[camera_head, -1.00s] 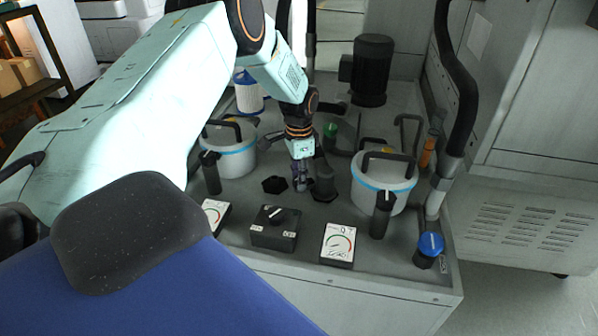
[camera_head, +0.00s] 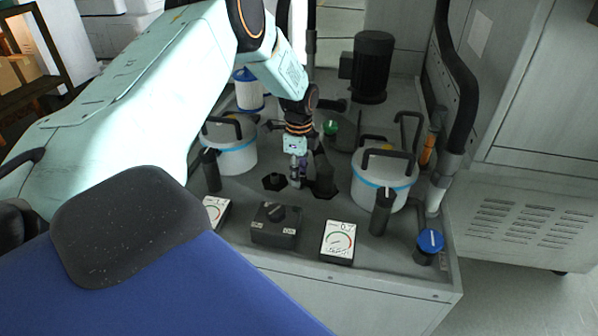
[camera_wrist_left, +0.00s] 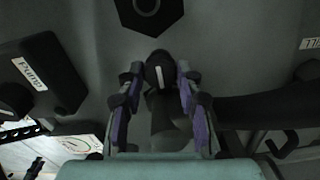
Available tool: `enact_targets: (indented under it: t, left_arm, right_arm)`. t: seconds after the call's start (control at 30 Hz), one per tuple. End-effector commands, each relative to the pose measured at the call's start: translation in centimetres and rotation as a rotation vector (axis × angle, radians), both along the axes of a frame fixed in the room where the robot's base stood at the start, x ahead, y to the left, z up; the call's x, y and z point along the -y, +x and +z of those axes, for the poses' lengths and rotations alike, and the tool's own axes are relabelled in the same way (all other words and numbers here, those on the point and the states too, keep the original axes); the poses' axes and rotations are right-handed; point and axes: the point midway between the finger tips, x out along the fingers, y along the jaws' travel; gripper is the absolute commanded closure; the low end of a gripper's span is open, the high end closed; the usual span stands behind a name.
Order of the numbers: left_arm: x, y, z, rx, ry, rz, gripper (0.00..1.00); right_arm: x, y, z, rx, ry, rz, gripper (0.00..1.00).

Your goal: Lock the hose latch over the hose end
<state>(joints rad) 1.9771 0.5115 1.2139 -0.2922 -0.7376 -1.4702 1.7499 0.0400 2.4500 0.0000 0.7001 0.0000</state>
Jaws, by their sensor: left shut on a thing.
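My left gripper (camera_head: 297,178) reaches down to the grey deck of the machine, between the two white lidded pots. In the left wrist view its purple-padded fingers (camera_wrist_left: 160,105) are closed on a dark rounded piece (camera_wrist_left: 160,72) with a white stripe. I cannot tell for sure whether this piece is the hose latch; the fingers hide its sides. A dark post on a hexagonal base (camera_head: 323,185) stands just right of the gripper. A thick black hose (camera_head: 461,95) comes down at the right into a grey cuff (camera_head: 452,167). My right gripper is out of view.
White pots with black handles stand left (camera_head: 232,155) and right (camera_head: 384,185). In front are a knob box (camera_head: 275,226), a gauge (camera_head: 338,242) and a blue-topped knob (camera_head: 430,241). A dark motor (camera_head: 371,68) stands behind. A hexagonal piece (camera_head: 274,182) lies left of the gripper.

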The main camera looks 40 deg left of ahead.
Motion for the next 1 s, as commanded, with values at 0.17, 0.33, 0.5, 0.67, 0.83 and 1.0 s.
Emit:
enact_targets:
  t: [0.17, 0.33, 0.5, 0.67, 0.83, 1.0]
  left_arm:
    - [0.0, 0.2, 0.19, 0.006, 0.0, -0.023, 0.96]
    - [-0.01, 0.21, 0.2, 0.006, 0.001, -0.028, 0.96]
    - [-0.01, 0.21, 0.2, 0.006, 0.001, -0.028, 0.96]
    - [-0.02, 0.2, 0.2, 0.005, 0.001, -0.028, 0.56]
    - [-0.01, 0.11, 0.11, 0.003, 0.001, -0.027, 0.55]
    - [0.0, 0.09, 0.27, 0.002, 0.0, -0.026, 0.55]
  right_arm:
    - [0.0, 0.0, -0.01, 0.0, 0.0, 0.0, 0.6]
    - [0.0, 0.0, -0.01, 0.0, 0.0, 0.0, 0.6]
    - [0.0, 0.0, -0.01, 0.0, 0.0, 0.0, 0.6]
    - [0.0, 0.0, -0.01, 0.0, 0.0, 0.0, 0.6]
    - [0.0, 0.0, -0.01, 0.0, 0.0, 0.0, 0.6]
    - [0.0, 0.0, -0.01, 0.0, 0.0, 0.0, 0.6]
